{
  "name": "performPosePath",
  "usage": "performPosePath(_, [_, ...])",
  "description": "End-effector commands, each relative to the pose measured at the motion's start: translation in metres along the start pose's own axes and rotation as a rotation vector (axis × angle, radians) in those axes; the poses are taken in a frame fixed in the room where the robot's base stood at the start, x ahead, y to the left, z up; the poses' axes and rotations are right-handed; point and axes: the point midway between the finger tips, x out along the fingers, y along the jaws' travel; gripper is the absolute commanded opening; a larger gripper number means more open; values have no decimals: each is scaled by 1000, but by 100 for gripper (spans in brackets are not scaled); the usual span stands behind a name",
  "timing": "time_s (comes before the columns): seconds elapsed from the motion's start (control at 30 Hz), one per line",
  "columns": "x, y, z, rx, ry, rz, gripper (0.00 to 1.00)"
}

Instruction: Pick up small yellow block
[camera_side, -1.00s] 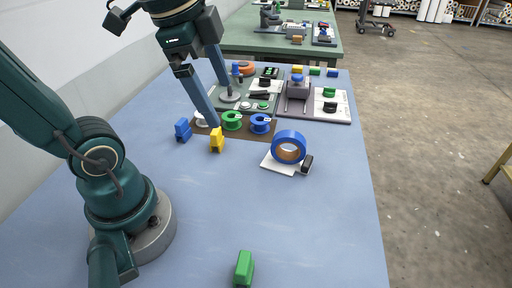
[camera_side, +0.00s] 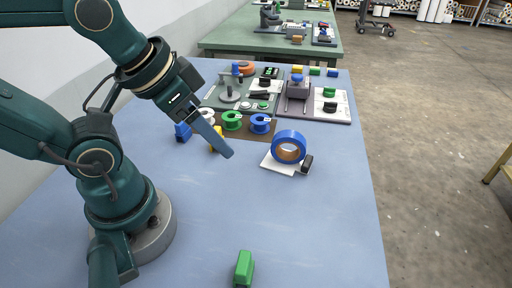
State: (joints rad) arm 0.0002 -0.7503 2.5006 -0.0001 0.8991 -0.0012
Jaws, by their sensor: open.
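The small yellow block (camera_side: 218,130) stands on the blue table, left of centre. My gripper (camera_side: 227,153) is low over it, pointing down and to the right. One blue-grey finger crosses in front of the block and hides its middle. The other finger is not clearly visible. The gripper is open, and I cannot tell whether the block lies between the fingers.
A blue block (camera_side: 182,131) stands close on the left. White, green (camera_side: 232,121) and blue (camera_side: 260,123) spools sit on a brown mat behind. A blue tape roll (camera_side: 289,146) stands right. A green block (camera_side: 244,268) is at the front.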

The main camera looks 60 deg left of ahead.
Motion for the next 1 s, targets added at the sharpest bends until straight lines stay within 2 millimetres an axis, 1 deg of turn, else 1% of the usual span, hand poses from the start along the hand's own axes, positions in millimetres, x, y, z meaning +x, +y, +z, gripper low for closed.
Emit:
performPosePath(0.27, [0,0,0,1,0,0,63])
performPosePath(0.37, [-5,0,-4,1,2,0,63])
performPosePath(0.47, [-18,0,-11,1,6,0,63])
performPosePath(0.63, [-46,0,-26,1,6,0,63])
performPosePath(0.67, [-42,-6,-23,57,-17,-28,63])
performPosePath(0.7, [-36,-15,-19,151,-45,-73,63])
performPosePath(0.87, [-20,-52,-13,527,-158,-232,63])
performPosePath(0.97, [-13,-77,-14,805,-253,-332,63])
performPosePath(1.0, [-12,-88,-16,928,-297,-373,63])
